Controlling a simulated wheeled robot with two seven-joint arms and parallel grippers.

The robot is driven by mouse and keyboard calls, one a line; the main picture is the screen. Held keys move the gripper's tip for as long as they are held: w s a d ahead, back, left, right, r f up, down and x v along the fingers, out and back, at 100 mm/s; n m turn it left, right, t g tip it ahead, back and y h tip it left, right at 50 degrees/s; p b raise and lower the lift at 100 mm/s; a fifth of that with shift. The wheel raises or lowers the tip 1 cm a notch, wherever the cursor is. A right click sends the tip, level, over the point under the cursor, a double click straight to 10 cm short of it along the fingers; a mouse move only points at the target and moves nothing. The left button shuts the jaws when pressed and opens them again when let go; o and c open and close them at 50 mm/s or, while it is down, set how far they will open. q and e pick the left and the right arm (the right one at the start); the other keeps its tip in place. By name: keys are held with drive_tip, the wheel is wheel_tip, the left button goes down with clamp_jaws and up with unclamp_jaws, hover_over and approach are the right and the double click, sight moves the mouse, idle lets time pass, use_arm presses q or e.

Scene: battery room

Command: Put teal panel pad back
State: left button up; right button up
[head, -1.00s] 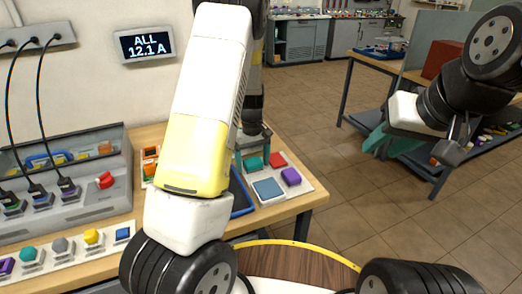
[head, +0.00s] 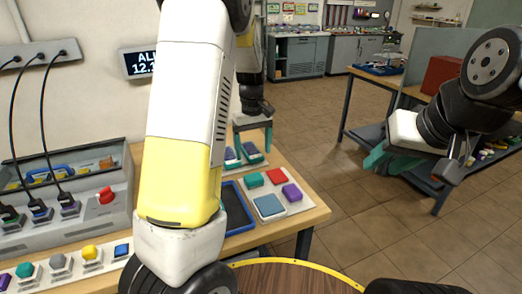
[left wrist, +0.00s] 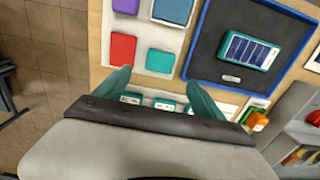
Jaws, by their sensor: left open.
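The teal pad (head: 254,180) lies on the white panel (head: 300,207), in its back left corner in the head view. The red pad (head: 276,176) is beside it, with the purple pad (head: 292,192) and larger grey-blue pad (head: 268,205) in front. In the left wrist view, the teal pad (left wrist: 160,60) lies ahead of my left gripper's fingers, apart from them. My left gripper (head: 252,124) is open and empty, above the table behind the panel. Its teal fingers also show in the left wrist view (left wrist: 160,88). My right gripper (head: 395,158) hangs at the right, away from this table; its opening is unclear.
A blue-edged tray (left wrist: 188,62) holding a teal cell module (left wrist: 247,50) is beside the panel. Several teal modules (left wrist: 165,104) stand in a row beneath my left fingers. A charger box with cables and a red knob (head: 105,195) is at left.

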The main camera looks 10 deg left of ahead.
use_arm(q)
drive_tip(key=s+d+r+m+t+h, duration=0.1)
drive_tip(key=s+r+m+t, duration=0.2)
drive_tip(key=s+r, duration=0.5)
drive_tip(key=s+d+r+m+t+h, duration=0.1)
drive_tip(key=s+r+m+t, duration=0.2)
drive_tip(key=s+r, duration=0.4)
drive_tip(key=s+m, duration=0.1)
drive_tip(key=s, duration=0.8)
drive_tip(key=shift+r, duration=0.35)
drive_tip(key=shift+s, duration=0.15)
